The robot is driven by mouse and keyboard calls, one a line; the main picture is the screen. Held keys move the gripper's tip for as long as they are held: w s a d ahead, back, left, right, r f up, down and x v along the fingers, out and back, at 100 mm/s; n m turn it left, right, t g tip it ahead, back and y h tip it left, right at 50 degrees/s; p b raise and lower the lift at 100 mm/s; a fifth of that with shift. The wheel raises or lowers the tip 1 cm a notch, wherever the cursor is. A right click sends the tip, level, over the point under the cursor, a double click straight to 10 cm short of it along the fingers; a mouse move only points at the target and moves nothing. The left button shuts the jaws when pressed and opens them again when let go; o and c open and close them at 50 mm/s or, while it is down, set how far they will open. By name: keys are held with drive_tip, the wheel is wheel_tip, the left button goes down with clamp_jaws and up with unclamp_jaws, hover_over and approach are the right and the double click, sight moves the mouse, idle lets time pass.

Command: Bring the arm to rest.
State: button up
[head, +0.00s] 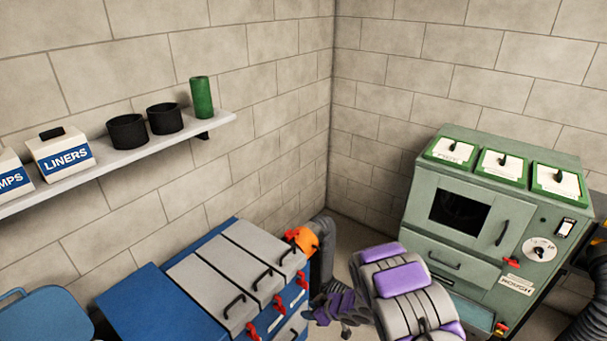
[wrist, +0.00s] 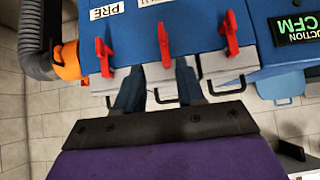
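My gripper (wrist: 158,84) shows in the wrist view with its two dark blue fingers apart and nothing seen between them. The fingers point at the front of the blue cabinet (wrist: 130,30), which has red latches (wrist: 163,40) and grey lids with handles. In the head view my purple and grey arm (head: 405,285) is at the bottom centre, to the right of the blue cabinet (head: 145,300). The far end of the arm reaches left, close to the cabinet front; the fingers are too small to make out there. Contact with the cabinet cannot be told.
A green machine (head: 450,225) with a window and white-topped lids stands at the right. A grey hose with an orange collar (head: 308,240) joins the cabinet. A wall shelf (head: 140,160) holds boxes, black cups and a green cylinder (head: 201,97). Some floor shows between cabinet and machine.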

drive_tip(key=w+d+r+m+t+h, duration=0.25)
drive_tip(key=d+r+h, duration=0.35)
drive_tip(key=d+r, duration=0.75)
drive_tip(key=s+d+r+m+g+h, duration=0.25)
drive_tip(key=s+d+r, duration=0.25)
drive_tip(key=s+r, duration=0.25)
drive_tip(key=s+d+r+m+g+h, duration=0.1)
drive_tip(key=s+d+r+m+h, duration=0.25)
drive_tip(key=s+r, duration=0.35)
drive_tip(key=s+a+r+g+y, duration=0.1)
drive_tip(key=s+a, duration=0.3)
drive_tip(key=s, duration=0.6)
drive_tip(key=s+a+r+m+g+y, duration=0.1)
drive_tip(key=s+a+r+g+y, duration=0.1)
drive_tip(key=s, duration=0.9)
drive_tip(key=s+a+r+m+g+y, duration=0.1)
drive_tip(key=s+a+r, duration=0.4)
drive_tip(key=s, duration=0.6)
drive_tip(key=shift+a+r+g+y+b, duration=0.2)
drive_tip(key=shift+a+g+y+b, duration=0.25)
drive_tip(key=shift+g, duration=0.75)
